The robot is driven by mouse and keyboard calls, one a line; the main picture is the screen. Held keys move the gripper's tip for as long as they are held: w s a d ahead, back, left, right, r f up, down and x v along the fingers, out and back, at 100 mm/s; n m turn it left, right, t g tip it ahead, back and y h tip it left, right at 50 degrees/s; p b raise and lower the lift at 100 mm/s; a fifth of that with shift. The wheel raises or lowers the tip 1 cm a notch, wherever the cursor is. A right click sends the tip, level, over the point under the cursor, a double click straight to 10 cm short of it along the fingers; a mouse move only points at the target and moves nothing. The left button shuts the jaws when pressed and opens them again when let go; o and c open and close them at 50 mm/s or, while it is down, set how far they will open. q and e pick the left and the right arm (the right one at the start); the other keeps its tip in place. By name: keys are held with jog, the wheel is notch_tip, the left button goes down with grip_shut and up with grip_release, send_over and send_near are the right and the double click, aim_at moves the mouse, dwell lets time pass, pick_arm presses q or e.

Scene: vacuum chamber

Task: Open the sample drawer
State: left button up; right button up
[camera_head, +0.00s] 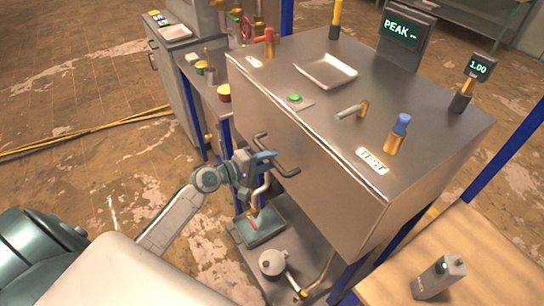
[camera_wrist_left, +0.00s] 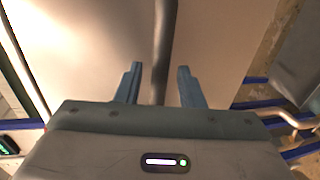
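The metal cabinet (camera_head: 330,190) stands in the middle of the head view, with a dark bar handle (camera_head: 287,171) on its front face. I see no clear gap at the front, and I cannot make out the drawer's outline. My left gripper (camera_head: 266,158) is at the handle. In the left wrist view the handle bar (camera_wrist_left: 164,45) runs between the two open fingers (camera_wrist_left: 160,88), with space visible on both sides. My right gripper is not in view.
On the cabinet top are a shallow tray (camera_head: 326,71), a green button (camera_head: 294,98), a lever (camera_head: 352,110) and a blue-capped valve (camera_head: 398,134). Below the handle is a lower shelf with a teal box (camera_head: 259,226) and pipes. A wooden table (camera_head: 480,265) stands at lower right.

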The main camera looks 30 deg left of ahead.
pick_arm(q)
jog(key=shift+x, duration=0.85)
grip_shut()
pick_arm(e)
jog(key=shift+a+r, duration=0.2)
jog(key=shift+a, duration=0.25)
